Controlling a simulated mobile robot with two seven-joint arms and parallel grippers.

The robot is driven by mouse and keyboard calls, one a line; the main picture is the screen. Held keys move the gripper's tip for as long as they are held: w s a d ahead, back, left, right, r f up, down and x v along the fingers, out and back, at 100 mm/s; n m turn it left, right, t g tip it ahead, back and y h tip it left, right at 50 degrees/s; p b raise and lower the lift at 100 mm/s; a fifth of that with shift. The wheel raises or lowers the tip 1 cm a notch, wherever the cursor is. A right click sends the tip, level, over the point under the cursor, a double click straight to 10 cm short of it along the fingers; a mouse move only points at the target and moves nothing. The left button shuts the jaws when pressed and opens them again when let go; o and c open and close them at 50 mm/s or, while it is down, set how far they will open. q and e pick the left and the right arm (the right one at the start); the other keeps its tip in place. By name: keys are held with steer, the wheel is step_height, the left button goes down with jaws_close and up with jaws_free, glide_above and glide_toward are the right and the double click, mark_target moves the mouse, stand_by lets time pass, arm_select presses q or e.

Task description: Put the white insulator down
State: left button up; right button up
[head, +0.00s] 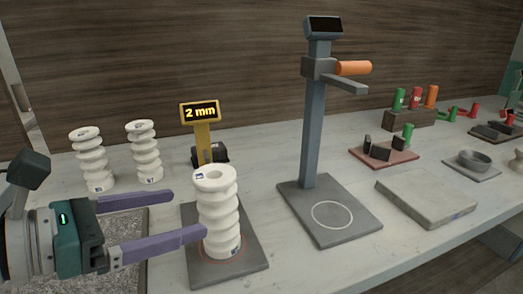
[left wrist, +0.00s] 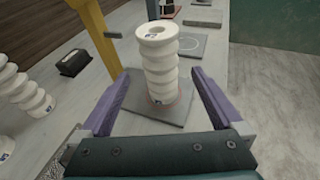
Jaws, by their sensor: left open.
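The white insulator (head: 219,212) stands upright on a dark grey plate (head: 255,256) with a thin red ring on it, in front of a yellow post with a "2 mm" sign (head: 200,112). My left gripper (head: 190,213) is open, its purple fingers pointing toward the insulator. My right gripper is in neither view.
Two more white insulators (head: 92,158) (head: 144,152) stand at the back left. A tall grey stand (head: 312,130) with an orange handle rises right of the plate. A pale slab (head: 427,196) and trays with small coloured parts lie farther right.

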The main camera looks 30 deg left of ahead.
arm_select(q)
steer(key=shift+s+a+r, duration=0.1)
steer(key=shift+s, duration=0.25)
steer(key=shift+r, duration=0.2)
steer(key=a+r+n+y, duration=0.15)
steer(key=n+y, duration=0.35)
steer(key=n, duration=0.5)
steer(key=a+r+n+y, duration=0.1)
steer(key=a+n+y, duration=0.25)
steer(key=n, duration=0.75)
steer(key=s+d+f+n+g, duration=0.2)
steer(key=n, duration=0.2)
steer(key=s+d+f+n+g+h, duration=0.1)
steer(key=s+d+f+n+g, duration=0.1)
steer(key=n, duration=0.2)
steer(key=s+d+f+n+g, duration=0.2)
steer(key=s+f+n+g, duration=0.1)
steer(key=n, duration=0.2)
steer(key=shift+d, duration=0.35)
steer(key=s+d+f+n+g+h, duration=0.1)
steer(key=s+d+n+g+h, duration=0.2)
steer(key=s+d, duration=0.2)
steer(key=shift+s+d+n, duration=0.2)
steer(key=shift+d+n, duration=0.1)
steer(key=shift+d, duration=0.55)
